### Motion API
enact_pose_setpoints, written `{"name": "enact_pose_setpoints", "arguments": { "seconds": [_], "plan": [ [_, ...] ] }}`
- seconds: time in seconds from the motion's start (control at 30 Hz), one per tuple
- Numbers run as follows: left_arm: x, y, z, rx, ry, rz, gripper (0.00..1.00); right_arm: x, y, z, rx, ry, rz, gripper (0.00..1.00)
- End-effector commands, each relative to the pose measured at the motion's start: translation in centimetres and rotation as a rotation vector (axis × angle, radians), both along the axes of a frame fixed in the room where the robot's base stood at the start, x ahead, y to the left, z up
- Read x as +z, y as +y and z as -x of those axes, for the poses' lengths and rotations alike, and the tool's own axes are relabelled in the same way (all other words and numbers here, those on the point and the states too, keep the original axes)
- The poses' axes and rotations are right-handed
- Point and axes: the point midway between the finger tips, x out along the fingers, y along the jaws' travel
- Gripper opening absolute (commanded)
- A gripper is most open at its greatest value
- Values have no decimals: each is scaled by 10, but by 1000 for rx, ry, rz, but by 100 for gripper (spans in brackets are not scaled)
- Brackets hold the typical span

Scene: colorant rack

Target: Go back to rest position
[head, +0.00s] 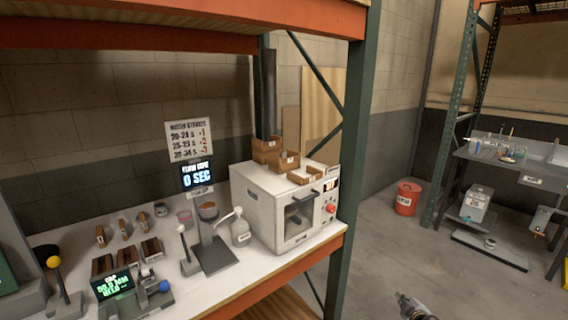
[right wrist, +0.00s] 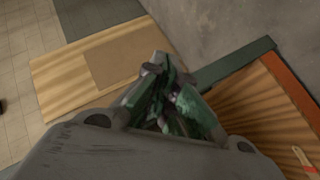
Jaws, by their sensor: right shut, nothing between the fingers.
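My right gripper (head: 412,305) shows at the bottom edge of the head view, to the right of the rack's green post and over the grey floor. It is apart from the shelf and everything on it. In the right wrist view the gripper (right wrist: 165,85) has its fingers shut with nothing between them. Below it there are a wooden board (right wrist: 60,85) and the floor. My left gripper is not in the head view.
A white oven-like box (head: 265,205) with small wooden boxes on top stands at the shelf's right end. A green post (head: 358,130) rises beside it. A red bucket (head: 406,198) stands on the floor. Open floor (head: 440,270) lies to the right.

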Motion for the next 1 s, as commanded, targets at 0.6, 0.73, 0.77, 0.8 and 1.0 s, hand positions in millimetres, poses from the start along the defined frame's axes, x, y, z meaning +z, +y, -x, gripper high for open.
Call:
{"name": "enact_pose_setpoints", "arguments": {
  "seconds": [0.6,0.73,0.77,0.8,1.0],
  "plan": [
    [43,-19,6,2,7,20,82,-197,22,204,-334,390,-340,0],
    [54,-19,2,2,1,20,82,-224,38,255,-382,462,-384,0],
    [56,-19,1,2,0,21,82,-230,42,266,-392,478,-393,0],
    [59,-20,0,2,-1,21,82,-237,48,283,-406,500,-405,0],
    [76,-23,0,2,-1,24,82,-265,82,364,-455,608,-445,0]
  ]
}}
